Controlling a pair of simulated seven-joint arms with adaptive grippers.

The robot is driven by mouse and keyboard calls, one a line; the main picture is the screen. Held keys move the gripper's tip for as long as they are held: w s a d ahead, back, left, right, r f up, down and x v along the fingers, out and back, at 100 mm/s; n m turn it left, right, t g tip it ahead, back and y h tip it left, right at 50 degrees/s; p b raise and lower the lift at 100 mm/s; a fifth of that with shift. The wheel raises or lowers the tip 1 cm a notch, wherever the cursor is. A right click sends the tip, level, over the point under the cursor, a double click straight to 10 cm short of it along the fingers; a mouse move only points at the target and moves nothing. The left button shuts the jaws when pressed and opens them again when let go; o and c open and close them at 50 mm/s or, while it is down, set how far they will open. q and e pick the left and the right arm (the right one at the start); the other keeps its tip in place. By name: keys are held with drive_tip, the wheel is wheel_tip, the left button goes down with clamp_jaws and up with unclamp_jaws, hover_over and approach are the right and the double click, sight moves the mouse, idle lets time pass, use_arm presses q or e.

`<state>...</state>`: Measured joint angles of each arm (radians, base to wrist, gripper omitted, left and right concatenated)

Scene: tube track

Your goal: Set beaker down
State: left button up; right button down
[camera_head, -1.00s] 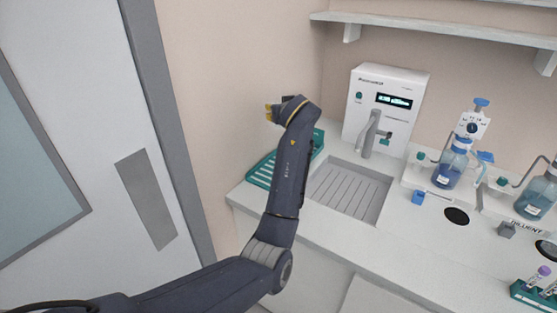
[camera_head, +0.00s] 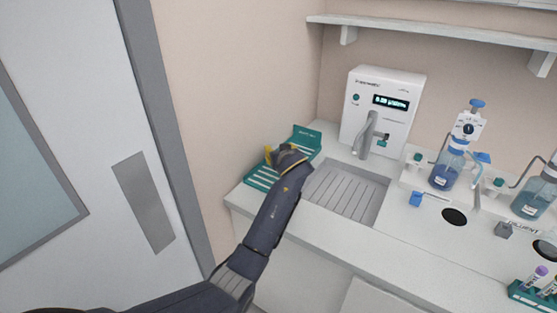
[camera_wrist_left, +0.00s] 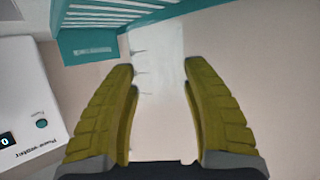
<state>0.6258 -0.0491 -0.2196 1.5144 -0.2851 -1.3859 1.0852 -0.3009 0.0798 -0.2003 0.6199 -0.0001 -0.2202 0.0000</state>
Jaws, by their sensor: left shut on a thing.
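My left gripper (camera_head: 270,155) is low over the teal draining rack (camera_head: 262,180) at the counter's left end. In the left wrist view its two yellow-green fingers (camera_wrist_left: 160,78) are shut on a clear beaker (camera_wrist_left: 158,62) with faint graduation marks. The beaker is see-through and its outline is hard to make out; in the head view I cannot make it out. The rack also shows in the left wrist view (camera_wrist_left: 82,42), close to the fingertips. I cannot tell whether the beaker touches the rack. My right gripper is not in view.
A white water unit (camera_head: 383,100) with a grey tap (camera_head: 367,133) stands right of the rack. A recessed sink (camera_head: 345,190) lies in front of it. Blue dispenser bottles (camera_head: 447,172) stand farther right. The wall is close behind the rack.

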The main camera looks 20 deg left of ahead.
use_arm(q)
drive_tip(key=shift+f, duration=1.75)
drive_tip(key=shift+f, duration=0.15)
drive_tip(key=o, duration=0.9)
drive_tip(key=shift+o, duration=0.2)
drive_tip(key=v, duration=0.7)
drive_tip(key=shift+s+r, duration=0.25)
